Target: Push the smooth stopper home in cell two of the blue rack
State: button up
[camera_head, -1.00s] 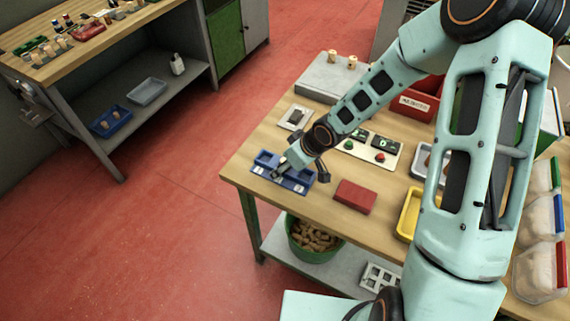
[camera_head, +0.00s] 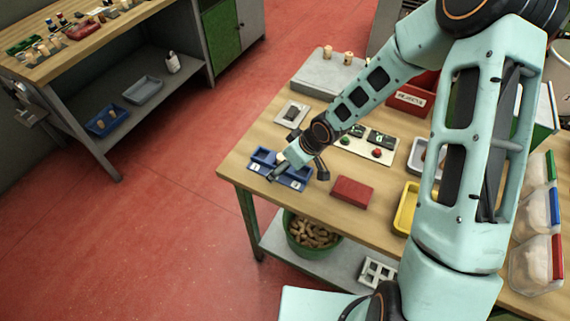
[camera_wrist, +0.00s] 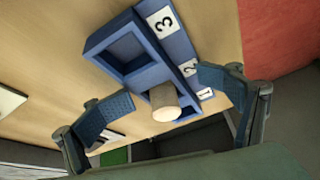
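The blue rack (camera_head: 263,156) lies near the table's left corner, partly hidden by my arm. In the wrist view the rack (camera_wrist: 97,45) shows labels 3, 2 and 1. The cell by label 3 is empty. A pale cork stopper (camera_wrist: 164,103) stands upright beside label 2, apparently in cell two, and sticks up well above the rack. In the head view my gripper (camera_head: 298,174) is over the rack.
A red block (camera_head: 352,190) lies right of the rack. A small grey tray with a dark item (camera_head: 292,113) and a button panel (camera_head: 368,146) lie behind. A yellow tray (camera_head: 407,208) is farther right. Two corks stand on a grey box (camera_head: 325,75) at the back.

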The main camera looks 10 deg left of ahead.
jog(key=shift+r, duration=0.15)
jog(key=shift+d+r, duration=0.2)
jog(key=shift+r, duration=0.35)
jog(key=v, duration=1)
jog(key=shift+s+d+r, duration=0.15)
jog(key=shift+s+r, duration=0.1)
